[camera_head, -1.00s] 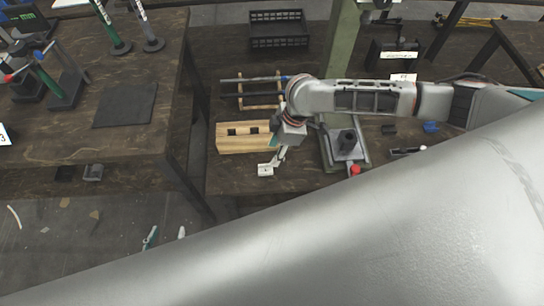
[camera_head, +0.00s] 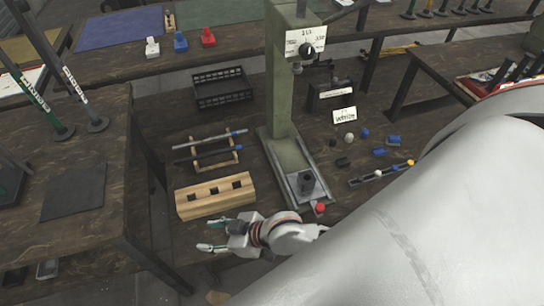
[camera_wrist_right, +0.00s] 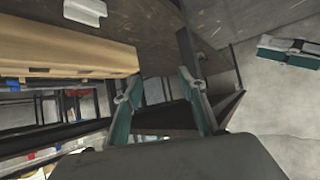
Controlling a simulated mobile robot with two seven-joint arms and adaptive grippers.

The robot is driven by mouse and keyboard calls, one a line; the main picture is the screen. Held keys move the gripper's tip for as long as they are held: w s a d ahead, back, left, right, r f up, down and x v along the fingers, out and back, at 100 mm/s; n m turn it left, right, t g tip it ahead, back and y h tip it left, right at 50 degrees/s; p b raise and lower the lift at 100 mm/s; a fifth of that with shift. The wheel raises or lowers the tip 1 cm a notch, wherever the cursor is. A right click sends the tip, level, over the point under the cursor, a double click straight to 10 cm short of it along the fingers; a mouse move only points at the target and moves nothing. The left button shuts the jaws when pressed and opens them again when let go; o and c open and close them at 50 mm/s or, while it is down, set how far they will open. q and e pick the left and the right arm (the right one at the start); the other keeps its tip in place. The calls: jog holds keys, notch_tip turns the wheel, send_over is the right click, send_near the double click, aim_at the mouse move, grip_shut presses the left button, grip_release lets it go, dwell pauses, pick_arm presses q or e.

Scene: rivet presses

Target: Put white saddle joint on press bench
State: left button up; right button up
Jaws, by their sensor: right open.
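A small white saddle joint (camera_wrist_right: 86,10) rests on the press bench (camera_head: 205,168) in front of the wooden block, in the right wrist view. In the head view a white piece (camera_head: 243,218) shows between the block and my right wrist; it is partly hidden and hard to tell from the gripper. My right gripper (camera_head: 207,235) is open and empty at the front of the bench, left of the white piece. Its spread fingers show in the right wrist view (camera_wrist_right: 158,85). My left gripper (camera_wrist_right: 290,50) appears at the right edge of that view, its jaw state unclear.
The wooden block with square holes (camera_head: 215,195), a rod rack (camera_head: 210,150), a black crate (camera_head: 222,88) and the green press (camera_head: 284,90) stand on the bench. Small parts lie right of the press. A side table (camera_head: 110,165) stands left across a gap.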

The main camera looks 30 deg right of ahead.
jog(key=s+d+f+m+t+h, duration=0.1)
jog(key=s+d+f+h, duration=0.1)
jog(key=s+d, duration=0.2)
jog(key=s+d+f+m+t+h, duration=0.1)
jog(key=s+d, duration=0.3)
jog(key=d, duration=0.6)
jog(key=shift+s+d+f+m+h, duration=0.3)
jog(key=shift+f+m+h, duration=0.35)
jog(key=shift+m+h, duration=0.2)
pick_arm(q)
jog(key=shift+r, duration=0.1)
